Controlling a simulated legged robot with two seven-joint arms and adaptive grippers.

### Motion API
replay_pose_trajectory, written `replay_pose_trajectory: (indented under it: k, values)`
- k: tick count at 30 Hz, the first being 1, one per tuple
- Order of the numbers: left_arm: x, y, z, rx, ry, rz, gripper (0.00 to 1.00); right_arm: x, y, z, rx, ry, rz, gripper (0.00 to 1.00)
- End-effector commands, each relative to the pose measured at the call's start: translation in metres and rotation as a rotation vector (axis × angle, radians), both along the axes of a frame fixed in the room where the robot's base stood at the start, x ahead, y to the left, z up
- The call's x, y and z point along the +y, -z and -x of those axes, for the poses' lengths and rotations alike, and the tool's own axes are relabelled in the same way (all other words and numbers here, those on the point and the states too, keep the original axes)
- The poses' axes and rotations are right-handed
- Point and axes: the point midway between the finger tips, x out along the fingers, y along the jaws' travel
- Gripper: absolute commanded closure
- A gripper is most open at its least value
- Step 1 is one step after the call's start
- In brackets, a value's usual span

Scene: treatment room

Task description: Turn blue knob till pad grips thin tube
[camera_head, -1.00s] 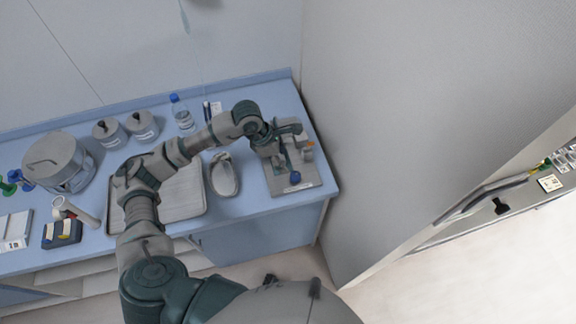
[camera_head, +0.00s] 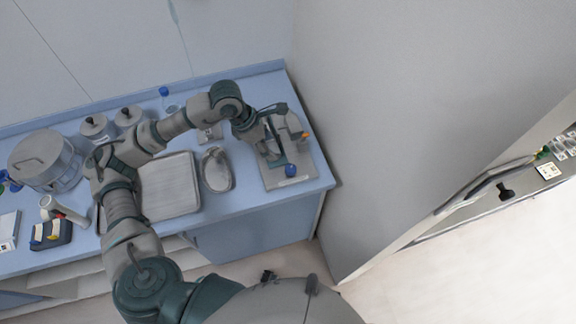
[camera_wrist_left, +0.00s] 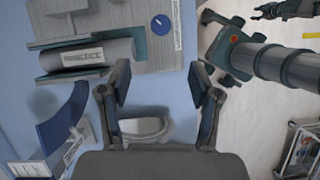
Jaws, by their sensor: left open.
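The blue knob (camera_head: 291,171) sits at the front end of a clamp device on a grey base plate (camera_head: 304,180), at the worktop's right end. The knob also shows at the top of the left wrist view (camera_wrist_left: 161,24). A grey cylinder (camera_wrist_left: 85,54) with a printed label lies on the device beside it. My left gripper (camera_head: 283,135) is open and empty above the device, its fingers apart and not around the knob. In the left wrist view its fingertips (camera_wrist_left: 160,82) stand below the knob. I cannot make out the thin tube or pad. A dark gripper-like part (camera_wrist_left: 284,10), probably my right gripper, shows small.
A kidney dish (camera_head: 217,185) and a metal tray (camera_head: 185,209) lie left of the device. A bottle (camera_head: 166,98), two lidded jars and a large pot (camera_head: 40,160) stand farther left. A grey wall panel (camera_head: 380,140) rises close on the right.

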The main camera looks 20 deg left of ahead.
Motion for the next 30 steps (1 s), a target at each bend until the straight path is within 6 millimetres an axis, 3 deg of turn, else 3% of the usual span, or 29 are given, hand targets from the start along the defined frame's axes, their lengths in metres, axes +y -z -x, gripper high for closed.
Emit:
replay_pose_trajectory:
  k: [12, 18, 24, 30]
  values:
    - [-0.035, 0.091, -0.015, 0.004, 0.004, 0.001, 0.37, -0.002, 0.001, 0.009, 0.003, -0.002, 0.001, 0.6]
    - [-0.047, 0.124, -0.022, 0.002, 0.003, 0.001, 0.37, -0.003, 0.001, 0.014, 0.01, -0.002, 0.002, 0.6]
    - [-0.052, 0.139, -0.025, 0.0, 0.003, 0.0, 0.37, -0.003, 0.002, 0.015, 0.007, -0.002, 0.002, 0.6]
    - [-0.053, 0.14, -0.025, -0.001, 0.003, 0.001, 0.37, -0.003, 0.002, 0.015, 0.005, -0.002, 0.001, 0.6]
